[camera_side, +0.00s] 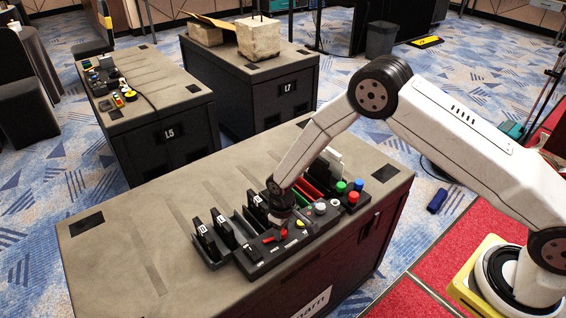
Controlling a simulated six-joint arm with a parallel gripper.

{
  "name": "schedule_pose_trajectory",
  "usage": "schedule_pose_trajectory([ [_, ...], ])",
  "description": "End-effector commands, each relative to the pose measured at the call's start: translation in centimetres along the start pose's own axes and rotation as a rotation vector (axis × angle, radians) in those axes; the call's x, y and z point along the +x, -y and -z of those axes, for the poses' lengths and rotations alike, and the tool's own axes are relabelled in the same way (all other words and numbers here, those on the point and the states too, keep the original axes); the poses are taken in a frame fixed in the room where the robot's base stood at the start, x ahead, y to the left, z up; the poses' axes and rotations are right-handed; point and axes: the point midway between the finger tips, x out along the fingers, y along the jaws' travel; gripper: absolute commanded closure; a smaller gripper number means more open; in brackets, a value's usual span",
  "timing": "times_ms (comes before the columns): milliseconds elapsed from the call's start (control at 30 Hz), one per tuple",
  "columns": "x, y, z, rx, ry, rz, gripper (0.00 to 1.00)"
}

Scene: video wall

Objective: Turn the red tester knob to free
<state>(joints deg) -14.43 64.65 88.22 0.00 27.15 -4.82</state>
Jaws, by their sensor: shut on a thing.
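The tester is a dark panel (262,262) on the front part of the near cabinet.
Upright black numbered modules (207,237) stand left of my gripper. A box with green, red and blue buttons (350,193) stands farther right. The cabinet top (130,235) is clear at left.

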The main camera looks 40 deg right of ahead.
Motion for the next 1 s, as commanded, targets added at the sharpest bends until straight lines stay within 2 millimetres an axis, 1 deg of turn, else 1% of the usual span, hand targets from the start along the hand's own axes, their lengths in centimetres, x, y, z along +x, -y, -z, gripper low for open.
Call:
schedule_pose_trajectory([
  [200,-0.07,-0.04,0.09,-0.148,-0.002,0.000,1.00],
  [400,-0.08,-0.04,0.10,-0.226,-0.002,-0.001,1.00],
  [900,-0.08,-0.03,0.11,-0.253,-0.003,-0.001,1.00],
  [933,-0.09,-0.03,0.12,-0.253,-0.003,-0.001,0.54],
  [967,-0.09,-0.03,0.11,-0.253,-0.003,-0.001,0.44],
  [1000,-0.08,-0.03,0.11,-0.253,-0.003,-0.001,0.31],
])
